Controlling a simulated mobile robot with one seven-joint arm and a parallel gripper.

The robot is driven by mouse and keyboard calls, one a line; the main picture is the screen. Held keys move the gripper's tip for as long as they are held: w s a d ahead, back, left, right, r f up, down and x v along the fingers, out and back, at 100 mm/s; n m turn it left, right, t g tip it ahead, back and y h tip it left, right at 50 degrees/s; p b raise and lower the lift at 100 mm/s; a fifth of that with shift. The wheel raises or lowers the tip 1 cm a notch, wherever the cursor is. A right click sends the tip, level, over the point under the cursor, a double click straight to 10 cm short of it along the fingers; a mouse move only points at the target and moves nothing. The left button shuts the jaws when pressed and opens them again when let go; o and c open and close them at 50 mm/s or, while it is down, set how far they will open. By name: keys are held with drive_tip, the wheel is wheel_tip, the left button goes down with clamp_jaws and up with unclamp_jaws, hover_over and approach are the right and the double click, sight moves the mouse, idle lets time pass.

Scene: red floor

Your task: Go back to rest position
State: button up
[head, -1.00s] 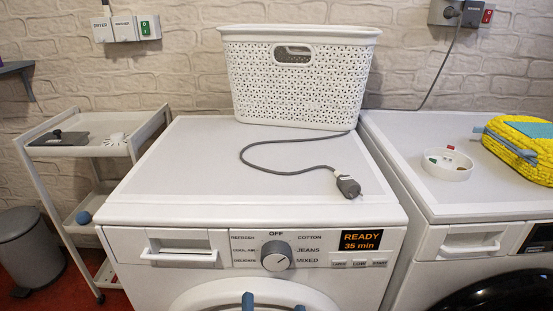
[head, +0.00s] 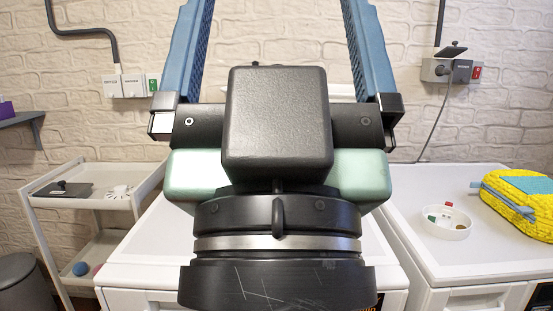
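My gripper (head: 278,12) fills the middle of the head view, pointing up. Its two blue fingers stand wide apart, with nothing seen between them, and their tips run past or near the top edge. The gripper body hides most of the washing machine (head: 150,240) behind it, including the grey plug and most of its front panel. Only a pale sliver of the white basket (head: 342,92) shows between the body and the right finger.
A white trolley (head: 95,200) stands at left, beside a grey bin (head: 25,285). A second white machine (head: 420,265) at right carries a small round dish (head: 447,222) and a yellow bag (head: 522,205). Wall sockets (head: 130,88) hang at left and others (head: 450,70) at right.

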wheel_tip(320, 180, up, 27)
drive_tip(key=p, duration=2.5)
drive_tip(key=shift+r+p, duration=0.15)
drive_tip(key=shift+p, duration=0.15)
drive_tip(key=shift+a, duration=0.1)
